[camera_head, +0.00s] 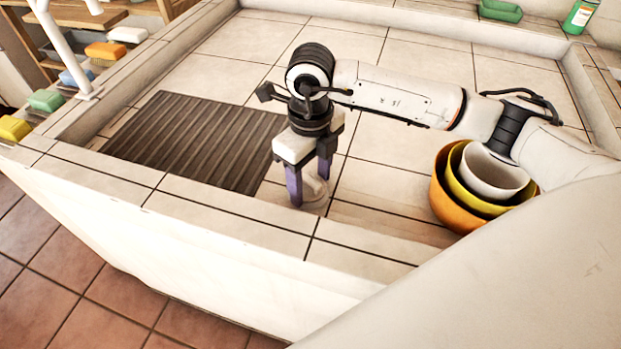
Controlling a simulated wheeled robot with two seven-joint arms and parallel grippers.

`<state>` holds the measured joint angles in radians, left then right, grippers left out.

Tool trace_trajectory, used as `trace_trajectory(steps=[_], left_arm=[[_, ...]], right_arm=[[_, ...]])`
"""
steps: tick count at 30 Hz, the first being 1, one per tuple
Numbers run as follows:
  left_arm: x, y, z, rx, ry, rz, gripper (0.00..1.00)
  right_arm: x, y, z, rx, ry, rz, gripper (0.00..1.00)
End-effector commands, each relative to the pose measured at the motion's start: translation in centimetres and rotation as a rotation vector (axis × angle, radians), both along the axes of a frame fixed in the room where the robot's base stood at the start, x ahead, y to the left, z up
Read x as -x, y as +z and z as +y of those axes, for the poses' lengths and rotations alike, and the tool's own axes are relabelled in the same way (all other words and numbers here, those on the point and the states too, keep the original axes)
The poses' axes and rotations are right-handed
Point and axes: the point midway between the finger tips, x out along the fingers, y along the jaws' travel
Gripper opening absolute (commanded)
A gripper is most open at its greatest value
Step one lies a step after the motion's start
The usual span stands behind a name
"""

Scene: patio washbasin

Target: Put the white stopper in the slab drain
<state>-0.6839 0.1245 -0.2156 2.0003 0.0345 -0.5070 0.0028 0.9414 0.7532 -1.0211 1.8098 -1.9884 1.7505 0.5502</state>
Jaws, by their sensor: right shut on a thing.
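My right gripper (309,188) points down over the tiled basin floor, just right of the dark ribbed mat. Its purple fingers are shut on the white stopper (315,191), a small pale round piece, partly hidden by the near finger. The stopper is low, at or close to the tiles; I cannot tell whether it touches them. I cannot make out the slab drain; the gripper and stopper may hide it. My left gripper is not in view.
The dark ribbed mat (198,140) lies to the left. Nested bowls, the outer one orange (446,205), stand at the right under my right arm. The basin's front ledge (233,208) runs close before the gripper. Coloured blocks (46,100) sit at far left.

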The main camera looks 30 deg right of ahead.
Motion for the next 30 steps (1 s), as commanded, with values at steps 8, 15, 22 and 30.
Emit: trace_trajectory(steps=[8, 15, 22, 30], left_arm=[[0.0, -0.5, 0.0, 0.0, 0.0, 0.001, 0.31], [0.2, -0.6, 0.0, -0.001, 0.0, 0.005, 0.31], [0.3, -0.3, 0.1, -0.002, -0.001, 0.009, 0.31], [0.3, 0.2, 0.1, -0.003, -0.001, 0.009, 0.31]], right_arm=[[0.0, -0.6, 0.0, 0.0, 0.0, 0.001, 0.33], [0.0, -0.5, 0.0, 0.0, -0.001, 0.0, 0.33], [0.0, 0.2, 0.0, 0.0, 0.0, -0.001, 0.33], [0.0, 1.0, 0.0, 0.0, 0.0, -0.001, 0.33]])
